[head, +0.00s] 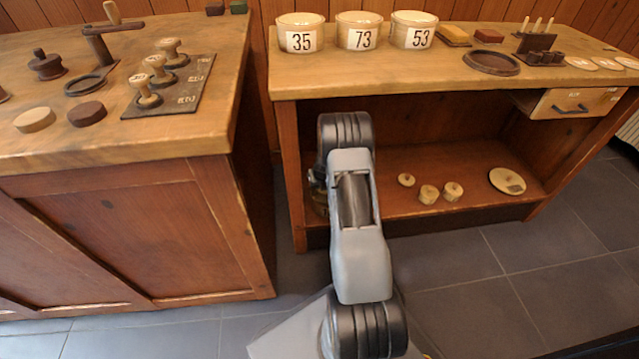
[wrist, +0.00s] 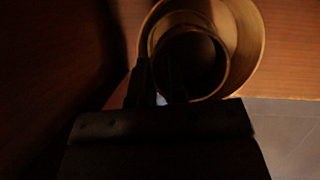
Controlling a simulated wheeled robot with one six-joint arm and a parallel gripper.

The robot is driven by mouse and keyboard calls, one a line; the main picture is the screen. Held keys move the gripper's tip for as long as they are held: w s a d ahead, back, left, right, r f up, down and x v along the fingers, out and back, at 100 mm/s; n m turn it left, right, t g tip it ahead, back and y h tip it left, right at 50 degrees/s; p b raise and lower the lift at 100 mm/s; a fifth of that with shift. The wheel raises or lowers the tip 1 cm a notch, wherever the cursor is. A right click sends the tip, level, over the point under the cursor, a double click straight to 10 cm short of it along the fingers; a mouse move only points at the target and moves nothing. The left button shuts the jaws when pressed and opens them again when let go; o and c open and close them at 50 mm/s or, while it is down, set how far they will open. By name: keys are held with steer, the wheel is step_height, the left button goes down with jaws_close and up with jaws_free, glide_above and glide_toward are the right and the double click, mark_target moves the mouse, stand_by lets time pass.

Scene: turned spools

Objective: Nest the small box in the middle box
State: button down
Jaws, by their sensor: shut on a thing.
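In the wrist view, round wooden boxes show at the top, seen from above. A dark, round opening with a thin rim, which looks like the small box (wrist: 222,84), lies within the outline of a wider, paler round box, likely the middle box (wrist: 248,40). How deep the small one sits is too dark to tell. My gripper (wrist: 162,82) is shut on the small box's near left wall, one finger inside the opening and one outside. In the head view my arm hides the gripper and most of the boxes at the left of the lower shelf.
The lower shelf (head: 390,203) holds small round lids (head: 428,194) and a larger lid (head: 506,181) to the right. The bench top above carries tubs numbered 35 (head: 301,40), 73 (head: 359,38) and 53 (head: 413,37). A cabinet (head: 130,235) stands close on the left.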

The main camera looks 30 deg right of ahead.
steer(key=shift+f, duration=0.25)
steer(key=shift+f+b, duration=0.6)
steer(key=shift+f, duration=0.25)
steer(key=shift+f, duration=0.3)
steer(key=shift+f+b, duration=0.45)
steer(key=shift+f, duration=0.2)
steer(key=shift+f, duration=0.15)
stand_by(0.9)
steer(key=c, duration=1.1)
jaws_free()
steer(key=shift+o, duration=0.4)
steer(key=o, duration=0.3)
steer(key=shift+r+p, duration=0.85)
steer(key=shift+p, duration=0.4)
